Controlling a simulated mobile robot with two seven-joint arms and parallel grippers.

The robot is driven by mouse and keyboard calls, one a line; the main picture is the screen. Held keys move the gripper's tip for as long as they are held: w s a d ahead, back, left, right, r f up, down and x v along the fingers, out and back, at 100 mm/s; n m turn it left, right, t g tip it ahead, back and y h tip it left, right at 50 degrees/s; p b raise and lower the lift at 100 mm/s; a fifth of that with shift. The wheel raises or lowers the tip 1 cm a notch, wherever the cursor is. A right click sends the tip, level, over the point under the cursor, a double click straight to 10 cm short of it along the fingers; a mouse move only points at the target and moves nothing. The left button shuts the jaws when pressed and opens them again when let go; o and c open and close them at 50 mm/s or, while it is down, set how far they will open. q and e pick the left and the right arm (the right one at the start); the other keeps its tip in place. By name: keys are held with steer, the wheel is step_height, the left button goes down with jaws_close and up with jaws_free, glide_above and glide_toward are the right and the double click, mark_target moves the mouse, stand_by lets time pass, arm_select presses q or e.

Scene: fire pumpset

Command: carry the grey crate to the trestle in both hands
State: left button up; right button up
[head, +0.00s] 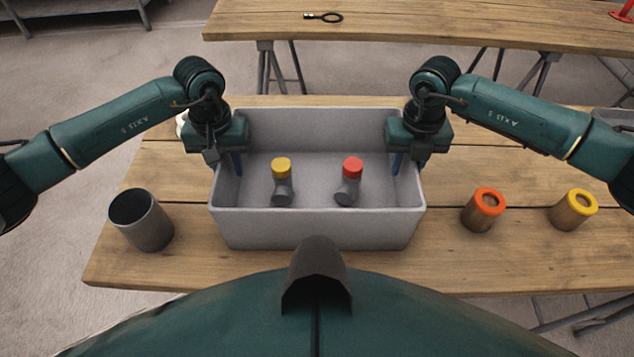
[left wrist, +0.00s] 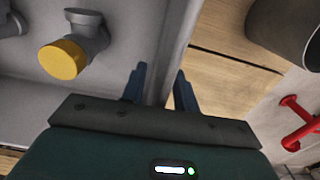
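The grey crate (head: 318,230) stands level on the near wooden table, holding a grey fitting with a yellow cap (head: 282,180) and one with a red cap (head: 350,180). The trestle (head: 420,25), a wooden-topped table, stands beyond, across a gap.
A dark grey cup (head: 142,220) stands left of the crate. An orange-topped cylinder (head: 484,210) and a yellow-topped cylinder (head: 573,210) stand to its right. A ring-ended tool (head: 324,17) and a red object (head: 622,13) lie on the trestle, whose middle is mostly clear.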

arm_select(q)
jaws_close()
arm_select(e)
jaws_close()
stand_by(0.9)
arm_select(q)
steer(key=shift+w+r, duration=0.15)
steer(key=shift+r, duration=0.1)
arm_select(e)
steer(key=shift+w+r, duration=0.2)
steer(key=shift+r, duration=0.1)
